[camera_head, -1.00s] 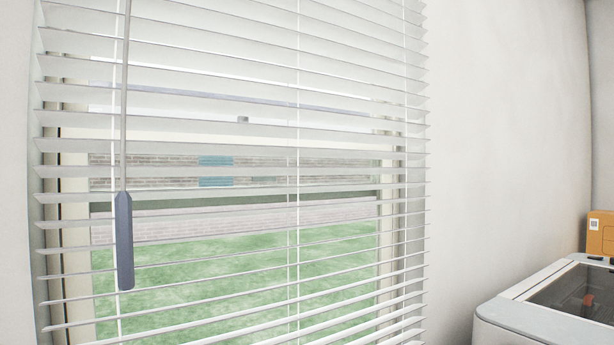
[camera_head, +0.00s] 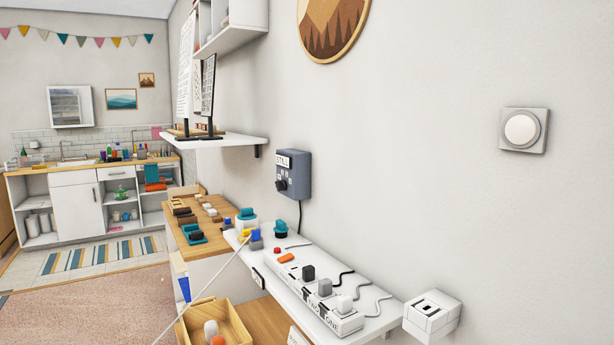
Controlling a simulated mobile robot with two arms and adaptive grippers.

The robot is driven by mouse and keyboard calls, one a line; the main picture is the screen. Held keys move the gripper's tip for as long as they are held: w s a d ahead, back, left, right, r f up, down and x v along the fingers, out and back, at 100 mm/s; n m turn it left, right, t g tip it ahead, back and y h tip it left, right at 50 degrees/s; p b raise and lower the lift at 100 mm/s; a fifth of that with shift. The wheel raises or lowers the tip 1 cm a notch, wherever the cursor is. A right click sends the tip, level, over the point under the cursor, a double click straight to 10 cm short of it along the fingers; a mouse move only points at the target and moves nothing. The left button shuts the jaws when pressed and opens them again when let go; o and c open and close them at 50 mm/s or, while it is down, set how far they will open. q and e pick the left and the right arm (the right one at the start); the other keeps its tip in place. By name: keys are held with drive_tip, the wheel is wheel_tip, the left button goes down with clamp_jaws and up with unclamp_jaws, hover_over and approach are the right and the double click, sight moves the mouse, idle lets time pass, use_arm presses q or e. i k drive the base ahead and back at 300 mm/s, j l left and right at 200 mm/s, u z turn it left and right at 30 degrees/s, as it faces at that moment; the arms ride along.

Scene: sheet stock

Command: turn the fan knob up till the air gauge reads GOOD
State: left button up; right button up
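A blue-grey box (camera_head: 297,176) is mounted on the wall in the middle of the head view. A white round dial (camera_head: 521,130) on a square grey plate is on the wall at the right; I cannot tell which of the two is the fan knob. Neither of my grippers is in view.
Below the box, a white shelf (camera_head: 258,262) holds a power strip (camera_head: 318,300) with plugs and cables. A white box (camera_head: 433,316) is at the lower right. A wooden crate (camera_head: 238,325) is in front. A kitchen counter (camera_head: 62,169) stands far left; the carpet (camera_head: 90,300) looks clear.

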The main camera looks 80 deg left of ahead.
sight(281, 185)
drive_tip(key=u, duration=2.8)
drive_tip(key=i+j+z, duration=0.1)
drive_tip(key=z, duration=0.3)
drive_tip(key=j+z, duration=0.55)
drive_tip(key=z, duration=0.25)
